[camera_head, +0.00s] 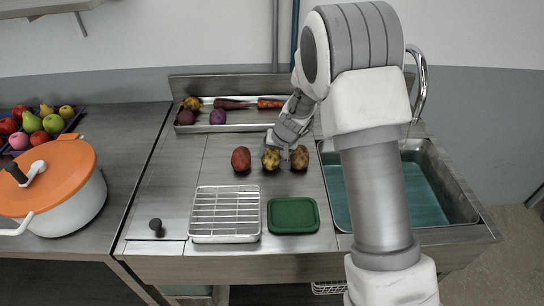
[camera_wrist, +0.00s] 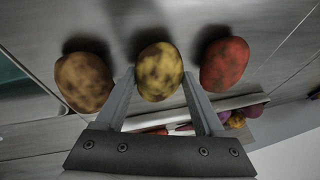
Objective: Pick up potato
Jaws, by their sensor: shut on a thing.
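Three potato-like vegetables lie in a row on the steel counter: a reddish one (camera_head: 241,159), a yellow mottled potato (camera_head: 271,158) in the middle, and a brown one (camera_head: 300,158) on the right. In the wrist view the yellow potato (camera_wrist: 159,71) sits between my two finger tips, with the brown one (camera_wrist: 84,82) to the left and the red one (camera_wrist: 224,63) to the right. My gripper (camera_head: 276,146) comes down from above and is shut on the yellow potato. I cannot tell whether the potato is clear of the counter.
A wire rack (camera_head: 225,213) and a green board (camera_head: 293,215) lie in front of the row. A metal tray (camera_head: 245,118) with vegetables is behind. The sink (camera_head: 440,190) is to the right, and a white pot (camera_head: 70,205) with an orange lid (camera_head: 60,165) to the left.

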